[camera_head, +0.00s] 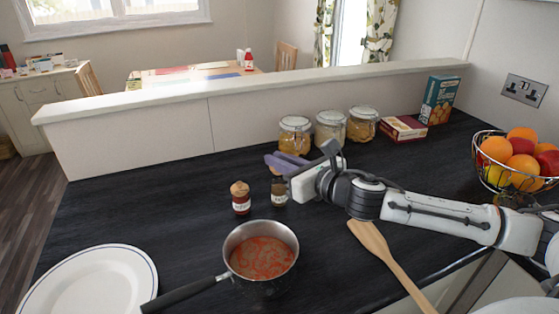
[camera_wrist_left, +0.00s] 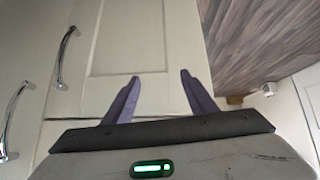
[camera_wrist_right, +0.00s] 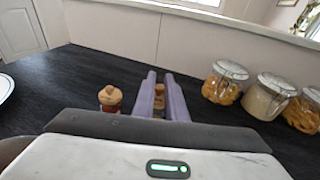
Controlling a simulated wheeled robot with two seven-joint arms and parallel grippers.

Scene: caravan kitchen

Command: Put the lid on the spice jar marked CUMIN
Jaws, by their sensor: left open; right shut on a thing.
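My right gripper (camera_head: 277,163) is above the counter, its purple fingers close together. In the right wrist view a small tan thing, apparently the lid (camera_wrist_right: 158,88), shows between them. A small brownish jar (camera_head: 279,191) stands upright just below and in front of the fingers; its top is hard to make out and its label is too small to read. Beside it on the left stands a red-brown jar (camera_head: 240,201) with a wooden lid on, also in the right wrist view (camera_wrist_right: 110,97). My left gripper (camera_wrist_left: 160,77) is open and empty, in front of pale cupboard doors.
A saucepan of red sauce (camera_head: 262,255) stands in front of the jars, its handle to the left. A white plate (camera_head: 92,285) lies at left, a wooden spatula (camera_head: 385,257) at right. Several glass jars (camera_head: 330,130), boxes (camera_head: 404,128) and a fruit basket (camera_head: 515,160) stand behind and right.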

